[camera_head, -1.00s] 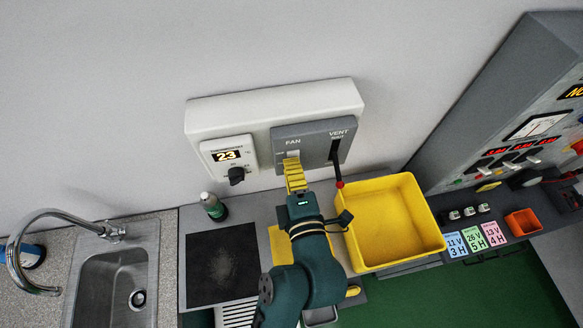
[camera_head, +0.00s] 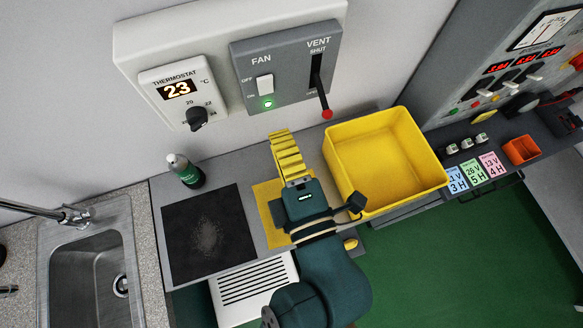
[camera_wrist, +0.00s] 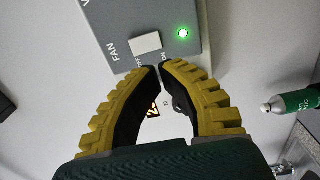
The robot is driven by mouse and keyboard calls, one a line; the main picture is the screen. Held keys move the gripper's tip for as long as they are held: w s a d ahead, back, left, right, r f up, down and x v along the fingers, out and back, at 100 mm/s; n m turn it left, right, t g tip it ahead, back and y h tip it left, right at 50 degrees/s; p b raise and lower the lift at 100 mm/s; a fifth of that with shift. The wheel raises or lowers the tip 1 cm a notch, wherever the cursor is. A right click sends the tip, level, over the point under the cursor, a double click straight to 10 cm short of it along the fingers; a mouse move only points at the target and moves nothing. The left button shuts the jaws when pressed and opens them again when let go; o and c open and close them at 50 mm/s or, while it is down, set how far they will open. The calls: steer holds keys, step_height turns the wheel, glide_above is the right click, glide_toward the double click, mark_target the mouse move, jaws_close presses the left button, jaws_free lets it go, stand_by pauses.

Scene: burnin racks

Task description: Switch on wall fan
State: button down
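The grey control panel (camera_head: 290,75) on the wall carries a white rocker switch (camera_head: 265,86) labelled FAN, with OFF above and ON below. A small green lamp (camera_head: 267,103) below the switch is lit. In the wrist view the switch (camera_wrist: 147,44) and glowing green lamp (camera_wrist: 183,33) lie just beyond my fingertips. My gripper (camera_head: 281,134) has yellow ribbed fingers and is below the panel, apart from the switch in the head view. In the wrist view its fingertips (camera_wrist: 160,69) come together with nothing between them.
The VENT lever (camera_head: 322,98) with a red knob is right of the switch. A thermostat (camera_head: 180,91) reading 23 is to the left. A green bottle (camera_head: 187,172) and a yellow bin (camera_head: 335,165) stand on the counter on either side of my arm.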

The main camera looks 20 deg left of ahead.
steer(key=b+v, duration=0.1)
steer(key=v, duration=0.4)
steer(key=shift+s+d+f, duration=0.15)
steer(key=shift+s+f, duration=0.05)
steer(key=w+d+r+m+t+h, duration=0.1)
steer(key=w+r+m+t, duration=0.15)
steer(key=r, duration=0.35)
steer(key=w+d+r+m+t+h, duration=0.1)
steer(key=w+r+t, duration=0.1)
steer(key=w+r, duration=0.3)
steer(key=d+r+m+t+h, duration=0.2)
steer(key=d+r+m+h, duration=0.25)
steer(key=m, duration=0.65)
steer(key=d+r+m+t+h, duration=0.25)
steer(key=d+m+h, duration=0.35)
steer(key=m, duration=0.5)
step_height(320, 180, up, 23)
steer(key=p, duration=2.2)
steer(key=shift+s+m+g, duration=0.3)
steer(key=shift+s+m, duration=0.05)
steer(key=shift+m, duration=0.1)
